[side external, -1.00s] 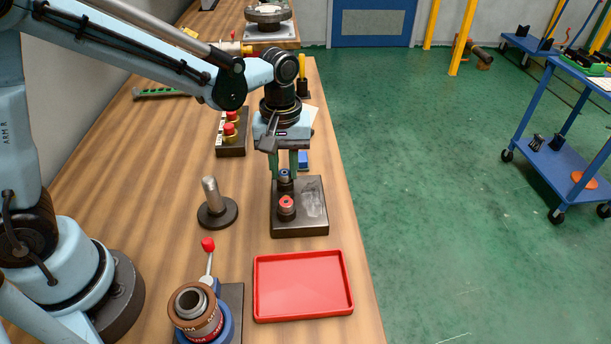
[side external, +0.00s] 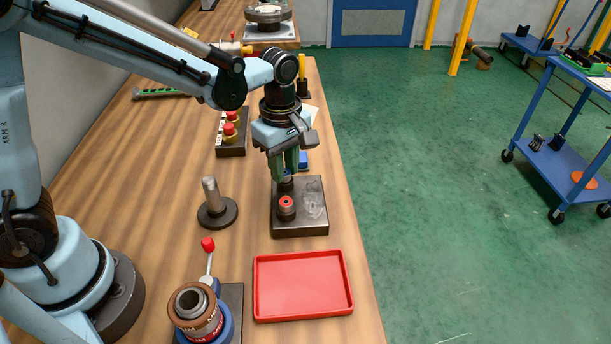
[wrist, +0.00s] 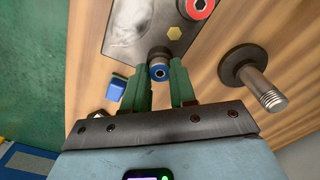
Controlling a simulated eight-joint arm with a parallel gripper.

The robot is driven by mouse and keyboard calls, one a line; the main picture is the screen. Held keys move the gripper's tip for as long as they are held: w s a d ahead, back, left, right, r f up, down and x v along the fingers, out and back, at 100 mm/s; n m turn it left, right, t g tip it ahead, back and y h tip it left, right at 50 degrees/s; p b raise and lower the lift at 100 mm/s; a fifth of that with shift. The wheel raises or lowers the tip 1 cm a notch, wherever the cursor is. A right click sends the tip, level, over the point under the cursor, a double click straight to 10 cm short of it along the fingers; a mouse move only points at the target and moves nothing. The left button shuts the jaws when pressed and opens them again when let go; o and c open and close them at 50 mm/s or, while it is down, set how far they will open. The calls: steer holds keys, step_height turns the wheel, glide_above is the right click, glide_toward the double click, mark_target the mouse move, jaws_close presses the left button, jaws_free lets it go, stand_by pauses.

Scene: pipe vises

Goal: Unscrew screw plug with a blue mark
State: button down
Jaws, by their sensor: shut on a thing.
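The screw plug with the blue mark (wrist: 159,72) stands at the far end of the dark base plate (side external: 314,222). In the side external view it is mostly hidden by the fingers. My gripper (side external: 286,177) points down over it with its green fingers shut on the plug, one on either side, as the wrist view (wrist: 161,76) also shows. A second plug with a red mark (side external: 286,206) stands on the same plate, nearer the side camera, and is clear of my fingers. Whether the blue-marked plug has risen from the plate cannot be told.
An empty red tray (side external: 303,285) lies in front of the plate. A metal post on a round base (side external: 212,205) stands to the left. A blue block (wrist: 117,88) sits just beyond the plate. A red-button box (side external: 231,140) is behind left. The bench edge is close on the right.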

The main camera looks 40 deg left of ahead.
steer(key=n, duration=0.9)
steer(key=c, duration=1)
jaws_free()
